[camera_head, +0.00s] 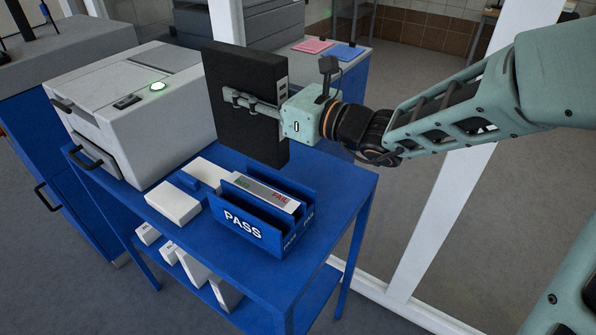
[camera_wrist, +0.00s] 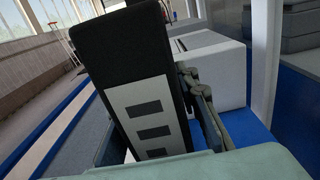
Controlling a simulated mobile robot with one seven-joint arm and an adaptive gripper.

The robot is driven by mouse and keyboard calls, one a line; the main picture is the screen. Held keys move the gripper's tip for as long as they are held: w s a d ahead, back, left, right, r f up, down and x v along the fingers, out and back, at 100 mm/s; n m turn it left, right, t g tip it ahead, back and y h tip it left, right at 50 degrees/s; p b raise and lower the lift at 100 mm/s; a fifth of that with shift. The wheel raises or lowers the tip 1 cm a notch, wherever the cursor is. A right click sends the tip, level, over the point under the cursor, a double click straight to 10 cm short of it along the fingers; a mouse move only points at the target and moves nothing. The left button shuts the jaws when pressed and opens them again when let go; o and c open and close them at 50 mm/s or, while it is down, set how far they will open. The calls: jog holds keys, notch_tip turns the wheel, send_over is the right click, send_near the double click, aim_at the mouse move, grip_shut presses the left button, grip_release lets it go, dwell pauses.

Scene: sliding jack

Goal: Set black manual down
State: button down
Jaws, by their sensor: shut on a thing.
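The black manual (camera_head: 236,110) is a thick black slab with a pale label strip along its spine. My gripper (camera_head: 250,101) is shut on it and holds it upright, slightly tilted, above the blue table (camera_head: 345,190). In the wrist view the manual (camera_wrist: 128,60) fills the middle, its white label with dark blocks facing the camera. One gripper finger (camera_wrist: 203,105) lies along its right side; the other finger is mostly hidden. In the head view the manual hides part of the tabletop behind it.
A blue PASS tray (camera_head: 243,224) with slots and a FAIL label stands on the table below the manual. White boxes (camera_head: 173,203) lie left of it. A white machine (camera_head: 135,105) with a green light fills the left. The table's right end looks clear.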

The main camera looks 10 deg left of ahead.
jog(key=shift+w+d+f, duration=0.1)
jog(key=shift+w, duration=0.25)
jog(key=w+d+f, duration=0.9)
jog(key=f, duration=0.3)
jog(key=shift+d+f, duration=0.3)
jog(key=shift+d, duration=0.05)
jog(key=shift+f, duration=0.15)
jog(key=c, duration=1.5)
grip_release()
